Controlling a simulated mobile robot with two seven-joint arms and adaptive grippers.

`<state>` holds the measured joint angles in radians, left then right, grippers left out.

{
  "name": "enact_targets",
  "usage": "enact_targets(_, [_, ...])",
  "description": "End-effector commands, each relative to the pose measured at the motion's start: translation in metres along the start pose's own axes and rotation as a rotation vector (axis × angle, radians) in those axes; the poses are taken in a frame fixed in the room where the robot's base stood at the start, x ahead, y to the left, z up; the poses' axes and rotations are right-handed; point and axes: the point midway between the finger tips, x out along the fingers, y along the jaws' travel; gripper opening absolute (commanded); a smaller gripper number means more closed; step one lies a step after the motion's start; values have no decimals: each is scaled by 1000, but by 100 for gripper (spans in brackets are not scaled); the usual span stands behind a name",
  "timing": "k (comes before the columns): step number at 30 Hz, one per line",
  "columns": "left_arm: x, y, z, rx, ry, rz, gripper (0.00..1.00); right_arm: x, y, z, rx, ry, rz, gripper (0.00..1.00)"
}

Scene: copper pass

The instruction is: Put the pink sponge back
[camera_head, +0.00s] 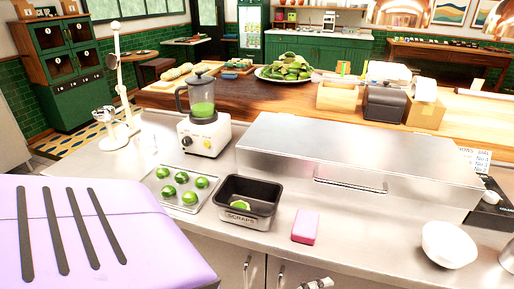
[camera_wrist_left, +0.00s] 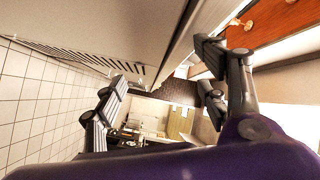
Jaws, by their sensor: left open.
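The pink sponge (camera_head: 305,227) lies flat on the steel counter, just right of the black scraps bin (camera_head: 262,191) and in front of the steel lidded box (camera_head: 350,160). The bin is labelled SCRAPS and holds a green lime piece. My left gripper (camera_wrist_left: 163,75) shows in the left wrist view with its dark fingers spread wide. Nothing is between them, and the sponge is not in that view. I do not make out either gripper in the head view.
A tray of limes (camera_head: 172,202) sits left of the bin, with a blender (camera_head: 203,112) behind. A white bowl (camera_head: 449,245) stands at the right. Bare counter lies between sponge and bowl. A wooden counter behind carries a plate of green produce (camera_head: 285,70) and boxes.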

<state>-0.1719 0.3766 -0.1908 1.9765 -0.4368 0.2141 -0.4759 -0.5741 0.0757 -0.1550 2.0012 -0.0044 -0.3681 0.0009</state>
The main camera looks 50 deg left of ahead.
Motion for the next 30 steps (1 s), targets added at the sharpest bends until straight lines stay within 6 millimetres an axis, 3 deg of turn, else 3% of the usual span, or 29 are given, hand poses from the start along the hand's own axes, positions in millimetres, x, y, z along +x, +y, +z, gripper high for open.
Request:
enact_targets(1, [-32, 35, 25, -228, -175, 47, 66, 0, 0, -1, 0, 1, 0, 40])
enact_targets(3, [-76, 79, 48, -508, -386, 92, 66, 1, 0, -2, 0, 4, -1, 40])
enact_targets(6, [-135, 132, 60, -821, -632, 127, 66, 2, -1, -4, -1, 7, -2, 40])
enact_targets(9, [-179, 169, 58, -1035, -804, 138, 66, 3, -1, -6, -2, 10, -3, 40])
enact_targets(12, [-205, 189, 53, -1156, -904, 141, 66, 4, -1, -8, -2, 14, -3, 40])
enact_targets(15, [-215, 197, 50, -1205, -943, 142, 66, 4, -1, -8, -3, 15, -4, 40])
enact_targets(23, [-216, 198, 50, -1206, -945, 143, 66, 3, -1, -7, -2, 12, -3, 40])
enact_targets(26, [-212, 190, 47, -1207, -938, 140, 66, -1, 0, -17, -1, 24, -2, 40])
enact_targets(30, [-200, 162, 35, -1213, -906, 128, 66, -16, -2, -47, 6, 54, -6, 40])
